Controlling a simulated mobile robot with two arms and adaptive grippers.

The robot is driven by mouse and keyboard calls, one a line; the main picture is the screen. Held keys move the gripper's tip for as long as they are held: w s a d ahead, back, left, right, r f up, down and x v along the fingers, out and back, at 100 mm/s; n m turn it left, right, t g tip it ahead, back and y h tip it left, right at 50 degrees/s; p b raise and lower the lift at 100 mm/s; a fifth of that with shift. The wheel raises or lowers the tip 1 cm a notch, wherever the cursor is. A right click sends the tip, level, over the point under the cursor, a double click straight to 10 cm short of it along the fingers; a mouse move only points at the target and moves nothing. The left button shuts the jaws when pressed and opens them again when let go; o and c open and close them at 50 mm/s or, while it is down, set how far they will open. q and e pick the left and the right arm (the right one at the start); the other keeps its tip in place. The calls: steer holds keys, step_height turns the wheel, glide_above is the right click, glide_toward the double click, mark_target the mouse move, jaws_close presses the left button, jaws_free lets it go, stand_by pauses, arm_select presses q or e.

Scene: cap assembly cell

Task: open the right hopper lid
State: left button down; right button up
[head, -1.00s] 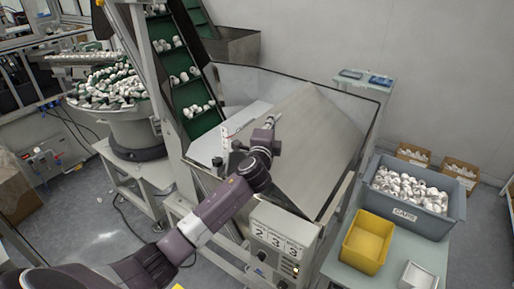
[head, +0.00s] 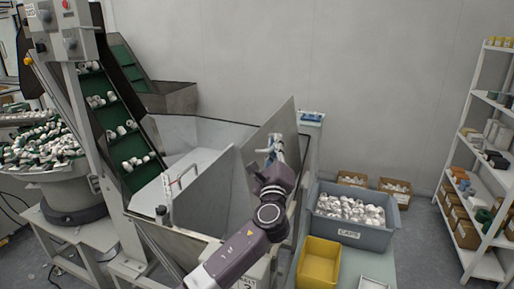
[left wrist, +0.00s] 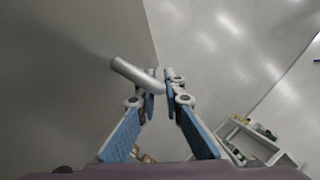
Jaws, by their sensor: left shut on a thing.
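The right hopper lid (head: 284,118), a grey metal sheet, stands steeply raised over the hopper (head: 212,132). My left gripper (head: 275,150) is at the lid, with my arm coming up from below. In the left wrist view, the fingers of this gripper (left wrist: 163,86) are shut on a silver bar handle (left wrist: 135,75). The grey sheet fills the left side of that view. In the head view my wrist and fingers hide most of the handle and part of the lid. My right gripper is not in view.
A second grey panel (head: 208,195) shows left of my arm; I cannot tell whether it joins the lid. A grey caps bin (head: 350,235) and a yellow bin (head: 318,264) stand at the right. The green conveyor (head: 121,130) rises at the left. Shelves (head: 485,150) stand far right.

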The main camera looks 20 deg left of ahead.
arm_select(q)
steer(key=shift+s+d+m+h, duration=0.1)
steer(key=shift+d+m+h, duration=0.2)
steer(key=shift+d+m, duration=0.55)
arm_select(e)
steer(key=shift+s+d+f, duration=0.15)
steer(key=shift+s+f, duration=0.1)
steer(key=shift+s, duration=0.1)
arm_select(q)
steer(key=shift+d+n, duration=0.2)
steer(key=shift+n, duration=0.05)
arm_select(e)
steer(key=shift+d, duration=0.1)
arm_select(q)
steer(key=c, duration=2)
jaws_free()
steer(key=shift+c, duration=0.2)
steer(key=shift+s+f, duration=0.1)
steer(key=v, duration=1.1)
steer(key=shift+s+f, duration=0.2)
steer(key=shift+s, duration=0.15)
steer(key=shift+d, duration=0.15)
